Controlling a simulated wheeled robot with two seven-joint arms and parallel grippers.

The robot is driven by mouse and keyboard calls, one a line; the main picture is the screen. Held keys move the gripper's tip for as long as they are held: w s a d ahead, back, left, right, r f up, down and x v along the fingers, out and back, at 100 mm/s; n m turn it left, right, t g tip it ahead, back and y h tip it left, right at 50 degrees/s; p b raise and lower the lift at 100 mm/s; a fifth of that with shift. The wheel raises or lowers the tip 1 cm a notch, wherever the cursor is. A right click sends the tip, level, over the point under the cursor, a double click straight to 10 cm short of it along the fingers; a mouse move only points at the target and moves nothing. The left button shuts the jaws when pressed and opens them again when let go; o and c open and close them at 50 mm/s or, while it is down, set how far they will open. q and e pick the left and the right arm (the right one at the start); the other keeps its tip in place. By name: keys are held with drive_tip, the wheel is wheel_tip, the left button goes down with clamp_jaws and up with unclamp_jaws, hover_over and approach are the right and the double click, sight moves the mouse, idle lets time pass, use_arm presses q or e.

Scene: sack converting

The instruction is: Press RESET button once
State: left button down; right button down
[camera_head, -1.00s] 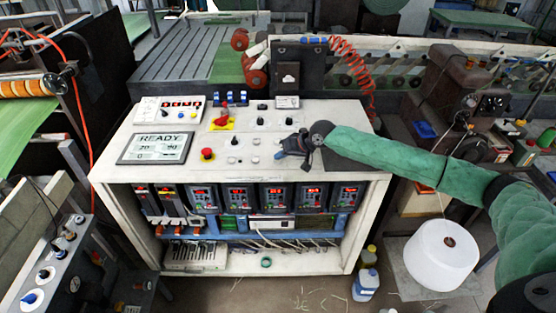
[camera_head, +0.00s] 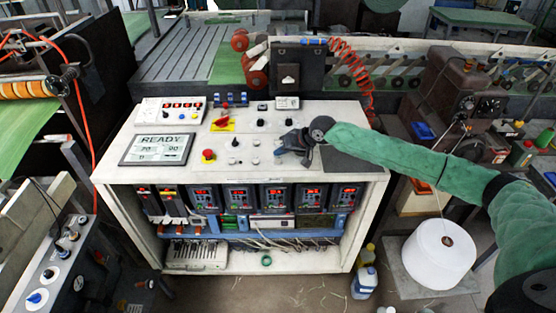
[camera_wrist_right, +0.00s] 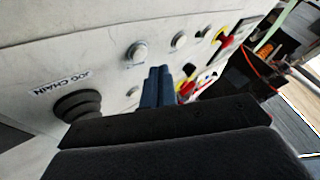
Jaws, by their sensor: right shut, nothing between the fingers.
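The control console (camera_head: 285,117) has a pale sloping top with several buttons and knobs. I cannot read a RESET label in either view, so I cannot tell which button it is. My right gripper (camera_head: 281,157) is over the right part of the console top, its arm in a green sleeve. In the right wrist view its blue fingers (camera_wrist_right: 157,80) are shut and empty, close to the panel. Grey-white buttons (camera_wrist_right: 138,52) and (camera_wrist_right: 180,40) stand beyond the fingers. A black button (camera_wrist_right: 80,106) labelled JOG CHAIN is to the left. Whether the fingertips touch the panel is hidden.
A red mushroom button (camera_head: 208,155) and a red switch on a yellow plate (camera_head: 222,124) are left of the gripper. The display (camera_head: 157,149) reads READY. A dark upright box (camera_head: 290,70) and a coiled red hose (camera_head: 352,70) stand behind the console.

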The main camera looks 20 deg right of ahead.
sight(281, 163)
wheel_tip(281, 163, up, 4)
drive_tip(key=shift+p, duration=1.25)
